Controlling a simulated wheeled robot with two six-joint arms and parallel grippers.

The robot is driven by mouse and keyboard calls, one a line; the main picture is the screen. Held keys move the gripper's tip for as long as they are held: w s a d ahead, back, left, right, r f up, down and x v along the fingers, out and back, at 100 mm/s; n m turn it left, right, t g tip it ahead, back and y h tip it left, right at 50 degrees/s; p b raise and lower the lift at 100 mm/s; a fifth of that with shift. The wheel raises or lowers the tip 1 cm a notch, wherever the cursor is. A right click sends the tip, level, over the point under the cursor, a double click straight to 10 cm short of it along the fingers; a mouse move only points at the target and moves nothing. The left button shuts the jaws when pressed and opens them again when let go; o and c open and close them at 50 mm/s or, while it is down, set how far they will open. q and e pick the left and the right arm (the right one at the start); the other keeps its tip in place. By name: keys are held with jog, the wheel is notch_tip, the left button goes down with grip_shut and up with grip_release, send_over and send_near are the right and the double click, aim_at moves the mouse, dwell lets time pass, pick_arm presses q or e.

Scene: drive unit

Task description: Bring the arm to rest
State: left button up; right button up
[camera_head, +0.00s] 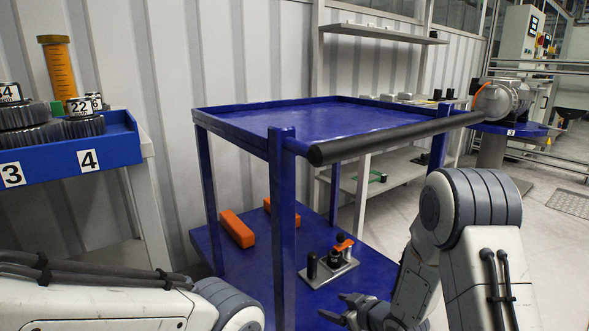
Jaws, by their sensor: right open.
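My right arm comes in from the lower right. Its gripper (352,310) is low in the picture, open and empty, in front of the blue cart (247,141). It appears near the cart's lower shelf (235,268); I cannot tell the exact gap. My left arm comes in from the lower left and runs along the bottom edge. Its gripper is out of the picture.
The cart's top tray is empty, with a black handle (400,136) along its near side. Its lower shelf holds orange blocks (237,229) and a metal fixture (329,264). Gears (85,126) sit on a blue-edged table at left. Open floor lies at right.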

jog(key=s+a+r+g+h+p, duration=0.2)
jog(key=s+a+r+g+p, duration=0.15)
jog(key=s+r, duration=0.45)
jog(key=s+a+r+g+h+p, duration=0.2)
jog(key=s+r+p, duration=0.2)
jog(key=s+r, duration=0.45)
jog(key=s+r+g+p, duration=0.2)
jog(key=s+r, duration=0.1)
jog(key=s, duration=0.5)
jog(key=s+r+g+p, duration=0.1)
jog(key=s+r+g, duration=0.1)
jog(key=s+r, duration=0.35)
notch_tip(320, 180, up, 36)
jog(key=s+h+p, duration=0.1)
jog(key=s+p, duration=0.1)
jog(key=p, duration=3.6)
jog(key=shift+s+a+r+m, duration=0.15)
jog(key=shift+s+m, duration=0.1)
jog(key=shift+m, duration=0.15)
